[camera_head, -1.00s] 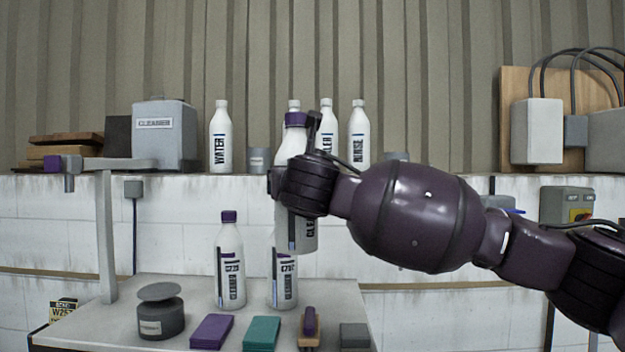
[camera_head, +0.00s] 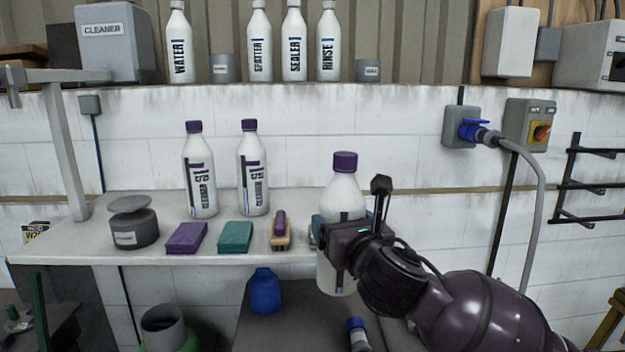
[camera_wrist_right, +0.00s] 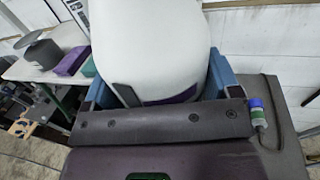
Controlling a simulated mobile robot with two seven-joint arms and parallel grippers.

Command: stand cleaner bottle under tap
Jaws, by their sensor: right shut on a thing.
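My right gripper (camera_head: 345,238) is shut on a white cleaner bottle (camera_head: 343,192) with a purple cap. The bottle is upright, in front of the right end of the lower shelf, its label mostly hidden by the gripper. In the right wrist view the white bottle (camera_wrist_right: 150,40) sits between the blue fingers (camera_wrist_right: 158,92). The tap (camera_head: 62,76) is a grey post and horizontal arm at the far left, its spout (camera_head: 13,96) at the picture edge. The held bottle is well right of it. My left gripper is not in view.
On the shelf (camera_head: 85,240) stand two purple-capped cleaner bottles (camera_head: 200,172), a dark round pot (camera_head: 133,226), purple and green sponges (camera_head: 235,237) and a brush (camera_head: 280,232). White bottles and a grey cleaner tank (camera_head: 108,45) stand on the upper ledge. A blue jug (camera_head: 264,291) is below.

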